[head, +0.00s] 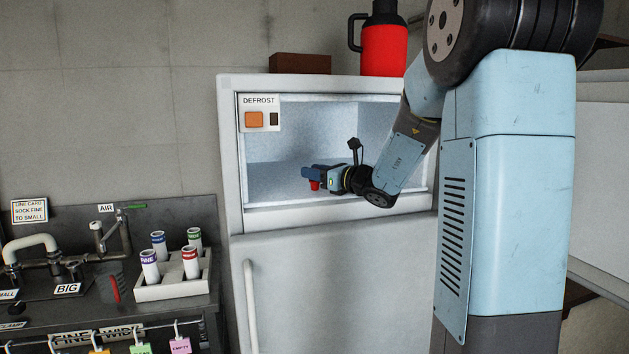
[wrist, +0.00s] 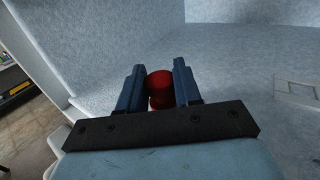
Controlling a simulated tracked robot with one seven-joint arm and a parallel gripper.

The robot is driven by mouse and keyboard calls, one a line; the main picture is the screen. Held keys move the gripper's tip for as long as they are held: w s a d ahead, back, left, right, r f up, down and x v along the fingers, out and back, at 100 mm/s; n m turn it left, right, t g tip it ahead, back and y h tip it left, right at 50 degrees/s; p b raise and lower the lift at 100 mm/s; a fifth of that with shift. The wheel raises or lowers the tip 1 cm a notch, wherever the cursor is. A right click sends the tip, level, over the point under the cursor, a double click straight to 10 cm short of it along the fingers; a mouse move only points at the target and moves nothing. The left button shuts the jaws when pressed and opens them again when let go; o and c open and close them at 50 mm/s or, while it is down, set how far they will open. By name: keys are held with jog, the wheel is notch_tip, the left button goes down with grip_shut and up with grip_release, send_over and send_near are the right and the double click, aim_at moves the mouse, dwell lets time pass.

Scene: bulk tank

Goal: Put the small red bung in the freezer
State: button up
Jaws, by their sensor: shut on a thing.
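The small red bung (head: 315,185) is held between the blue fingers of my gripper (head: 308,174). In the wrist view the red bung (wrist: 160,88) sits between the two fingers of my gripper (wrist: 159,84), which are shut on it. My gripper is at the open freezer compartment (head: 270,180), in front of or within its opening; the frosted walls fill much of the wrist view. The bung's lower end shows below the fingers in the head view. I cannot tell whether it touches the compartment floor.
A defrost panel (head: 260,115) is at the compartment's upper left. A red flask (head: 384,50) and a brown box (head: 300,63) stand on top of the freezer. At left, a rack (head: 172,290) holds several labelled tubes beside pipework. The compartment's left part is clear.

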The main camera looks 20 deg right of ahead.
jog(key=shift+f, duration=1)
jog(key=shift+f, duration=0.15)
jog(key=o, duration=1)
